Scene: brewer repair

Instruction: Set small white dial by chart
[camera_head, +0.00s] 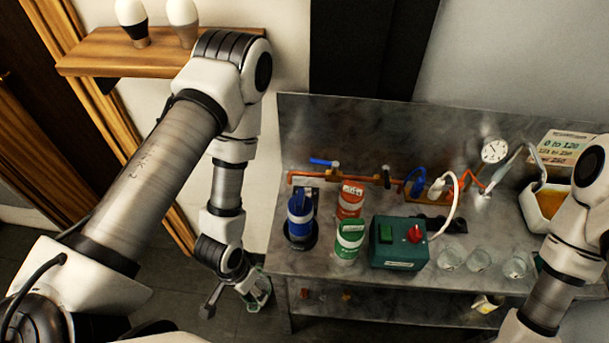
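A round white dial with dark markings (494,151) stands at the back right of the metal bench, beside a curved pipe. Its reading is too small to tell. A chart (562,147) with coloured rows, one reading "0 to 120", stands behind it to the right. A small white knob-like part (437,188) sits by the pipes; I cannot tell whether it is a dial. My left gripper (236,300) hangs low at the bench's left end, fingers spread, away from the dial. My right arm enters at the right edge; its gripper is out of view.
The metal bench (325,261) holds a blue canister (300,216), an orange canister (351,199), a green canister (349,240), a green box with a red knob (399,243), several glasses (478,260) and an amber-filled container (549,204). A wooden shelf (112,62) is at upper left.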

